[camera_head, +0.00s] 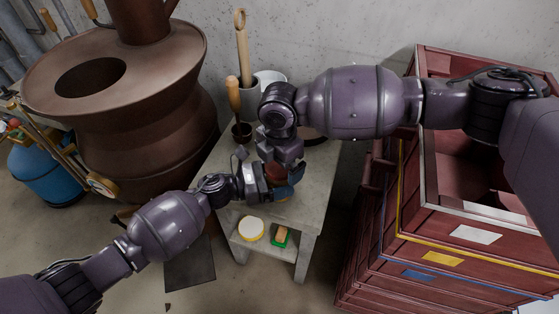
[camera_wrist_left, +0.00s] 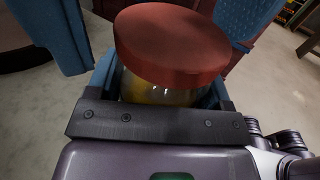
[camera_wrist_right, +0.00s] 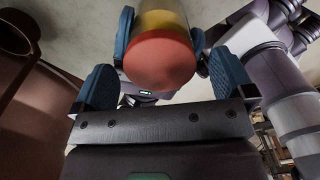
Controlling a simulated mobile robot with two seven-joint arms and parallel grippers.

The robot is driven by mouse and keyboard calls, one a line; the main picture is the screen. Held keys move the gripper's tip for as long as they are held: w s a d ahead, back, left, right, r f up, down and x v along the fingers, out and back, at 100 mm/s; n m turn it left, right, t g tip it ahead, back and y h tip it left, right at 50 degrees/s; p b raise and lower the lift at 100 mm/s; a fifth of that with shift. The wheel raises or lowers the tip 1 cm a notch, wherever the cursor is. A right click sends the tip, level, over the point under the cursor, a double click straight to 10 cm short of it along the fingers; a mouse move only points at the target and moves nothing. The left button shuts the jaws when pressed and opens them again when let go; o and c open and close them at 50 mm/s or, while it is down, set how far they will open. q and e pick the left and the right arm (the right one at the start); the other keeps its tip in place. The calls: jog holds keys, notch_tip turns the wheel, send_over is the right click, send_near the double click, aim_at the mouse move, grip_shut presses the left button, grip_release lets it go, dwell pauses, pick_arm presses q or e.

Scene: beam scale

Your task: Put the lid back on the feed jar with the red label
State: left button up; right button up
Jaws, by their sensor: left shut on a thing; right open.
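A glass jar with yellowish contents (camera_wrist_left: 160,90) stands between the fingers of my left gripper (camera_head: 278,184), which is shut on it. A red lid (camera_wrist_left: 170,45) sits on top of the jar. It also shows in the right wrist view (camera_wrist_right: 160,62) and in the head view (camera_head: 276,172). I cannot tell whether it is fully seated. My right gripper (camera_wrist_right: 168,82) is open, with its blue fingers apart on either side of the lid and not visibly touching it. Arms and fingers hide most of the jar in the head view, and no red label can be made out.
The grey table (camera_head: 319,178) has a lower shelf with a yellow-white round item (camera_head: 251,229) and a green-and-tan item (camera_head: 280,236). Pots with wooden-handled tools (camera_head: 243,95) stand at its back. A brown stove (camera_head: 130,140) is left, red crates (camera_head: 400,240) right.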

notch_tip(320, 180, up, 12)
dwell(0.5)
pick_arm(q)
jog(key=o, duration=1.7)
jog(key=shift+o, duration=0.2)
jog(key=b+v, duration=0.1)
jog(key=v, duration=0.9)
jog(key=shift+a, duration=0.4)
pick_arm(e)
notch_tip(320, 180, down, 2)
jog(key=shift+f, duration=0.1)
pick_arm(q)
jog(key=shift+s, duration=0.15)
